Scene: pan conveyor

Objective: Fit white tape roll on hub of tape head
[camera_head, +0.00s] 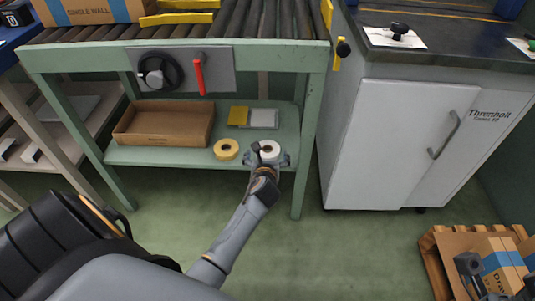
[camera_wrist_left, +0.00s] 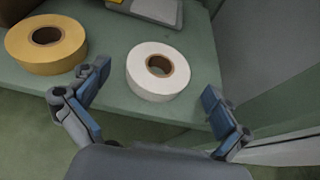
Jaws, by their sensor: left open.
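The white tape roll (camera_head: 270,150) lies flat on the green lower shelf near its front edge. It also shows in the left wrist view (camera_wrist_left: 148,88), with a brown core. My left gripper (camera_head: 267,160) is open at the shelf edge, and its fingers (camera_wrist_left: 152,98) stand apart on either side of the white roll's near part without holding it. The tape head (camera_head: 184,71) is a grey plate on the conveyor's front, with a dark round hub (camera_head: 160,73) and a red lever. My right gripper (camera_head: 470,268) is at the lower right; its jaw state is unclear.
A yellow tape roll (camera_head: 226,149) lies left of the white one. An open cardboard box (camera_head: 163,123) and a yellow-and-grey item (camera_head: 253,117) share the shelf (camera_head: 190,157). A green table leg (camera_head: 304,150) stands close right. A white cabinet (camera_head: 395,135) stands further right.

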